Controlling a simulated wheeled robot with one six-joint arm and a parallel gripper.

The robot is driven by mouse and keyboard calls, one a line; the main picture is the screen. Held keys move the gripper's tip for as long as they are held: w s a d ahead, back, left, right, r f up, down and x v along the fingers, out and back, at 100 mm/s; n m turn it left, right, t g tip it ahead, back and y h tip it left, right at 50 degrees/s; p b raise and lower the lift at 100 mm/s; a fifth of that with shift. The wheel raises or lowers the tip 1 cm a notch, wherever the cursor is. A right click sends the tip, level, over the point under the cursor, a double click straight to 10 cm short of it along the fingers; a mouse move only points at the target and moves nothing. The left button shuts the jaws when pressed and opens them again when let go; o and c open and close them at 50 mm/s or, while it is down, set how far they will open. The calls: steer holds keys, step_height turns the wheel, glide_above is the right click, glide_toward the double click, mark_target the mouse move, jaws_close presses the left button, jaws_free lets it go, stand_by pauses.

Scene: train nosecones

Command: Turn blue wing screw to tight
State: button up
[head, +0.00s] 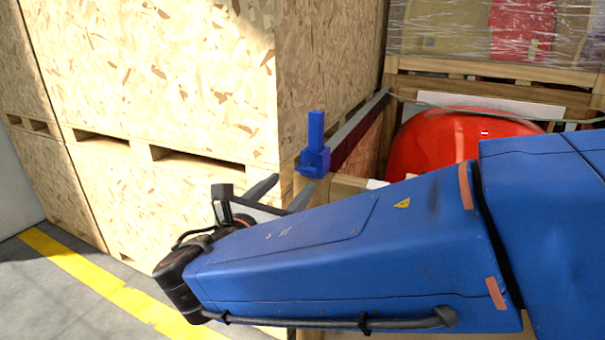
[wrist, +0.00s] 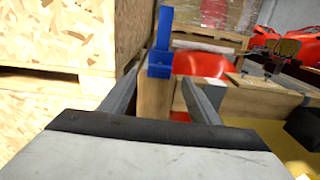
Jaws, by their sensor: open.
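The blue wing screw (head: 315,160) is mounted at the end of a metal bar on the corner of a wooden crate, with its tall flat wing standing upright. In the wrist view the screw (wrist: 163,45) appears just beyond and between my fingertips. My gripper (head: 288,184) is open and empty, its two grey fingers pointing at the screw from the lower left. In the wrist view my gripper (wrist: 163,80) spreads its fingers either side of the screw's base. I cannot tell whether either finger touches it.
Large chipboard crates (head: 150,70) stand close on the left and behind the screw. A red nosecone (head: 440,140) lies in the wooden crate to the right. A shrink-wrapped pallet (head: 495,30) is at the back. The floor with a yellow line (head: 85,275) is clear at lower left.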

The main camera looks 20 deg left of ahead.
mark_target(304, 172)
steer(key=shift+w+d, duration=0.15)
steer(key=shift+w, duration=1.6)
steer(key=shift+w+d, duration=0.15)
steer(key=shift+w, duration=1.6)
steer(key=c, duration=1.1)
